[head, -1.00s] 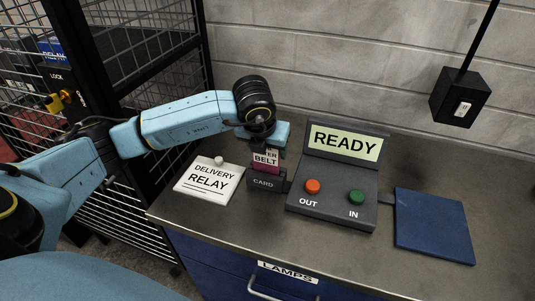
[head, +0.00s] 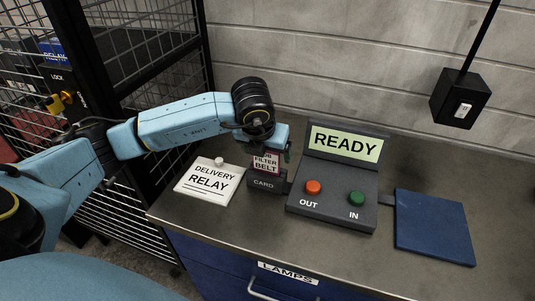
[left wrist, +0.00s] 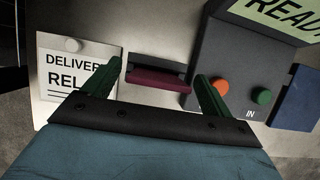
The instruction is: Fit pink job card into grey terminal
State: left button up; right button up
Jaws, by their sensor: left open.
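The pink job card (head: 266,162) stands upright in the slot block marked CARD (head: 264,183), with its lower part hidden in the block. Its white label reads FILTER BELT. The grey terminal (head: 335,211) stands just right of the block, and its screen (head: 345,142) reads READY. My left gripper (head: 268,151) is open just above the card. In the left wrist view the card's dark pink edge (left wrist: 157,84) lies between the spread green fingers of my left gripper (left wrist: 159,72), with gaps on both sides. My right gripper is not in view.
A white DELIVERY RELAY plate (head: 209,182) lies left of the slot block. The terminal has a red OUT button (head: 313,187) and a green IN button (head: 356,198). A blue pad (head: 433,227) lies to the right. A wire cage stands at the left.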

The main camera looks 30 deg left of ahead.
pick_arm(q)
jog(key=v, duration=0.9)
jog(key=shift+r, duration=0.3)
jog(key=shift+s, duration=0.1)
